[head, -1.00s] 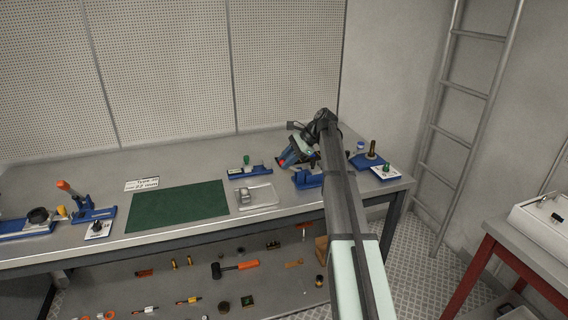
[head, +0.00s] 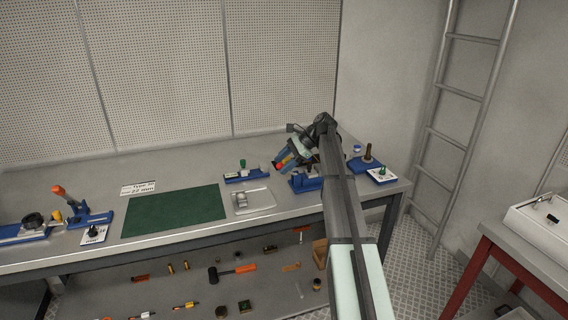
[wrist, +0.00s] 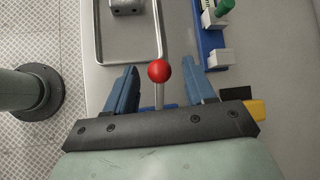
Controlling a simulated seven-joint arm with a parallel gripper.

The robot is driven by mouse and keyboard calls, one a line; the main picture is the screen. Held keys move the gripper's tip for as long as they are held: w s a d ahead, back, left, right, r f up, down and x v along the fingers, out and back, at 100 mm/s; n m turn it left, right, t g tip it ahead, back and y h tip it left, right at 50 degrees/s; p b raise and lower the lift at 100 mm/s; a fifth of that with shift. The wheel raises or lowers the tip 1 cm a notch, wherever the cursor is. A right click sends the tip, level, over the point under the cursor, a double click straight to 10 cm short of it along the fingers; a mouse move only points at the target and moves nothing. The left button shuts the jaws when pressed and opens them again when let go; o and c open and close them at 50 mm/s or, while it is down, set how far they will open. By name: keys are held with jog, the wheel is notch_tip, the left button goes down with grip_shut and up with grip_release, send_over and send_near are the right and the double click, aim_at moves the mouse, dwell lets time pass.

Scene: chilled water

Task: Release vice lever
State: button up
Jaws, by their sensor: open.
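The vice lever (wrist: 159,96) is a thin grey rod with a red ball knob (wrist: 159,71) on its end. My gripper (wrist: 160,76) is open, with one blue finger on each side of the lever. The knob sits between the fingertips, with a visible gap to each finger. The blue vice (head: 304,183) stands near the bench's right end, partly behind my arm. In the wrist view its body is mostly hidden behind the gripper. In the head view my gripper (head: 280,162) is just left of and above the vice.
A clear tray (head: 264,203) with a metal block lies left of the vice. A blue fixture with a green knob (head: 242,164) stands behind the tray. A blue stand with a dark post (head: 367,152) and a white card with a green-topped piece (head: 383,177) are to the right.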

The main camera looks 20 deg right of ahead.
jog(key=v, duration=1.3)
jog(key=shift+d+r, duration=0.25)
jog(key=shift+d, duration=0.1)
jog(key=s+d+f+g, duration=0.2)
jog(key=s+f, duration=1.3)
jog(key=f, duration=0.4)
jog(key=s+a+f+n+g+h, duration=0.15)
jog(key=s+a+f, duration=0.35)
jog(key=f, duration=0.5)
jog(key=s+a+f+n+g, duration=0.15)
jog(key=s+a+f, duration=0.35)
jog(key=f, duration=0.5)
jog(key=s+a+f+n+h, duration=0.1)
jog(key=s+a+f+n, duration=0.15)
jog(key=a+f, duration=0.6)
jog(key=s+a+f+n+g+h, duration=0.1)
jog(key=s+a+f+n+h, duration=0.1)
jog(key=s+f, duration=0.4)
jog(key=s+a+f+n+g+h, duration=0.1)
jog(key=s+f+n, duration=0.4)
jog(key=s, duration=1)
jog(key=s+a+f+n+g+h, duration=0.2)
jog(key=s+a+f+n+h, duration=0.1)
jog(key=s+f, duration=0.5)
jog(key=s+n, duration=0.1)
jog(key=s, duration=0.2)
jog(key=shift+s+f, duration=0.3)
